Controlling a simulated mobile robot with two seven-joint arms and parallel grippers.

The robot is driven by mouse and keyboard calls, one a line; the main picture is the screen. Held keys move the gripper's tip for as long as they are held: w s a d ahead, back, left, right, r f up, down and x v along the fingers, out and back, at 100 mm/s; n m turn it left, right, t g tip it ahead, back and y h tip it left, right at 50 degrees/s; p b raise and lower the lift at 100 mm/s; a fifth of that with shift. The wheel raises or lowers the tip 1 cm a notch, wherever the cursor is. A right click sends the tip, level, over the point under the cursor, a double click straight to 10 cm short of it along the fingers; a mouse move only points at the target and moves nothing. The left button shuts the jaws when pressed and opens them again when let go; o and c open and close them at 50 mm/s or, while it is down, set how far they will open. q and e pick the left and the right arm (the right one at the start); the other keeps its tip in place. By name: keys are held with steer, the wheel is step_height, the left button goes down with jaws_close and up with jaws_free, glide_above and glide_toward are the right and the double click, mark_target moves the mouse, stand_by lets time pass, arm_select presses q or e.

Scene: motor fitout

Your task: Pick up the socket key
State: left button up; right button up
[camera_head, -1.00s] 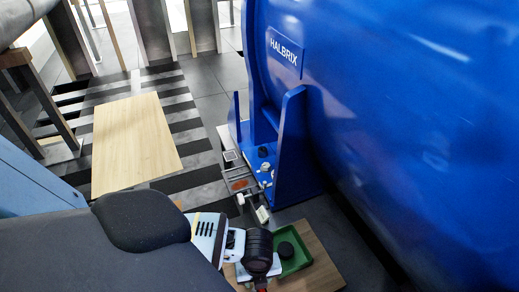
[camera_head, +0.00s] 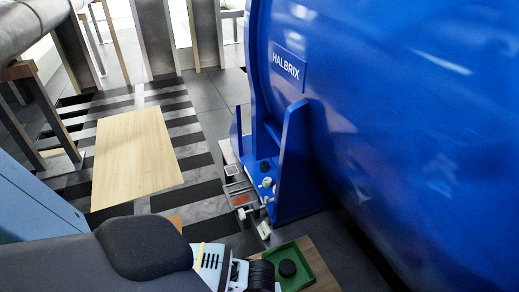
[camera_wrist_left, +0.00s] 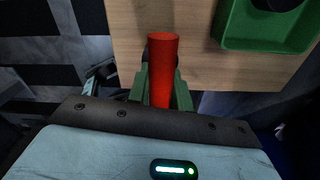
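The socket key (camera_wrist_left: 162,75) shows in the left wrist view as a red cylinder, its handle. My left gripper's green fingers (camera_wrist_left: 161,92) lie close along both sides of it, with no clear gap. The lower part of the key is hidden behind the fingers and the dark palm edge. In the head view my left wrist is at the bottom, and its fingertips and the key are out of the picture. My right gripper is not in view.
A green tray (camera_head: 308,259) holding a dark round part (camera_head: 287,268) stands on a wooden board (camera_wrist_left: 205,75). A big blue motor (camera_head: 400,130) fills the right side. A wooden panel (camera_head: 135,160) lies on the striped floor at left.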

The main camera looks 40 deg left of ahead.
arm_select(q)
jaws_close()
steer(key=shift+r, duration=0.15)
steer(key=shift+r, duration=0.3)
steer(key=r, duration=0.1)
steer(key=r+p, duration=0.1)
steer(key=r, duration=0.1)
steer(key=shift+s+d, duration=0.2)
steer(key=shift+d, duration=0.15)
steer(key=s+d+r+p, duration=0.1)
steer(key=s+d, duration=0.8)
steer(key=d, duration=0.2)
steer(key=shift+s+d+p, duration=0.35)
